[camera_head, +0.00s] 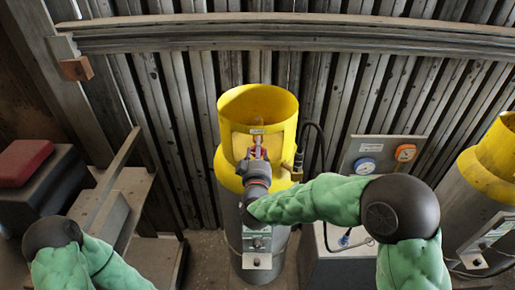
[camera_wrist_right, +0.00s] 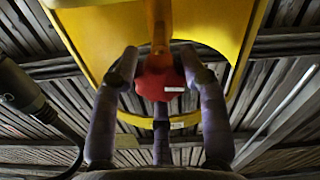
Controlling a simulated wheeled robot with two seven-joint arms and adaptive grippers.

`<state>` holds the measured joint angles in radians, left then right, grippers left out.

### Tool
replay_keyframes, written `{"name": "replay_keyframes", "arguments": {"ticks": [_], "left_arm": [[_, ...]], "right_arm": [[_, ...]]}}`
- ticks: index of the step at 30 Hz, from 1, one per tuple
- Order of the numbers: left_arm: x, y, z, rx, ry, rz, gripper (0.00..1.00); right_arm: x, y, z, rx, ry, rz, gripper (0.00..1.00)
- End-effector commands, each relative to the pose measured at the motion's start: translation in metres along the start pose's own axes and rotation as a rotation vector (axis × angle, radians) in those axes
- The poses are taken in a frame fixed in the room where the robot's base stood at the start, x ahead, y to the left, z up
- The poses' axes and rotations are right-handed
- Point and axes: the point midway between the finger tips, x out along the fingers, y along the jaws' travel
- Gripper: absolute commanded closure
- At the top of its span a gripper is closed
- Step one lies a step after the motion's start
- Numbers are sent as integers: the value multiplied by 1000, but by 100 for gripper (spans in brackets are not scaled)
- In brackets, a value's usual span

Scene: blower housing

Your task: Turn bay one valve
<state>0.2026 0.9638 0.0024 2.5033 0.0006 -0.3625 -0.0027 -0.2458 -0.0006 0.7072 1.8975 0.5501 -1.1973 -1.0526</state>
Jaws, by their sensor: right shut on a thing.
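The yellow-topped housing (camera_head: 250,103) stands upright in the middle of the head view. A small red valve handle (camera_head: 257,141) sits inside its front opening, and its middle is partly hidden by my gripper. My right gripper (camera_head: 257,156) reaches in from the front and is shut on the handle. In the right wrist view the red handle (camera_wrist_right: 158,84) with its orange stem lies between the grey fingers of my right gripper (camera_wrist_right: 160,68). My left arm shows at the lower left of the head view, but its gripper is not seen.
A second yellow-topped housing (camera_head: 488,165) stands at the right. A grey panel with a blue gauge (camera_head: 365,165) and an orange gauge (camera_head: 405,153) is between them. A dark hose (camera_head: 320,150) runs beside the middle housing. A red-topped box (camera_head: 24,162) stands at the left.

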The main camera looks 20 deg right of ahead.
Motion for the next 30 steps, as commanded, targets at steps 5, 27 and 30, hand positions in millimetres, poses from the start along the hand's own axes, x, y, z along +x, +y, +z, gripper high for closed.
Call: {"name": "replay_keyframes", "arguments": {"ticks": [5,27,30], "left_arm": [[-9,3,0,0,0,0,0],[-22,8,1,0,0,0,0],[-22,8,1,0,0,0,0]], "right_arm": [[1,3,-6,-152,9,6,89],[2,2,-6,-456,11,9,89],[2,2,-6,-459,11,9,89]]}}
